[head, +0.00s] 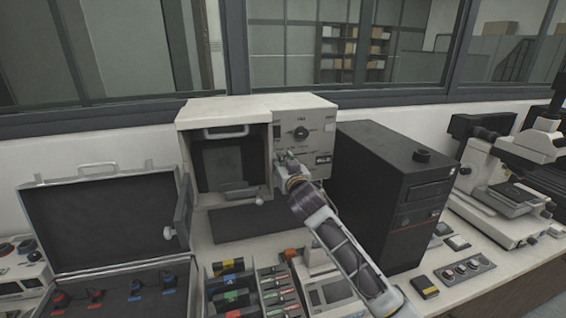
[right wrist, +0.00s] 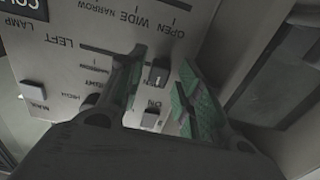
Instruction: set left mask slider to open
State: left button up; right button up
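The cream-coloured press unit (head: 232,108) stands against the back wall, with its control panel (head: 310,125) on the right of its front. My right gripper (head: 287,157) is at the lower left of that panel and hides part of it. In the right wrist view the panel is upside down. A dark slider knob (right wrist: 158,73) lies between the fingers of my right gripper (right wrist: 160,75), near the OPEN end of the scale. It seems to be on the slot marked LEFT. The green-padded fingers are apart, with gaps beside the knob. My left gripper is not in view.
A black computer tower (head: 370,175) stands close to the right of the press. An open case (head: 100,215) is at the left. A rack of coloured items (head: 255,290) is in front, and a microscope (head: 500,170) stands far right.

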jog(key=v, duration=0.7)
jog(key=shift+s, duration=0.2)
jog(key=shift+d+r, duration=0.1)
dwell(0.7)
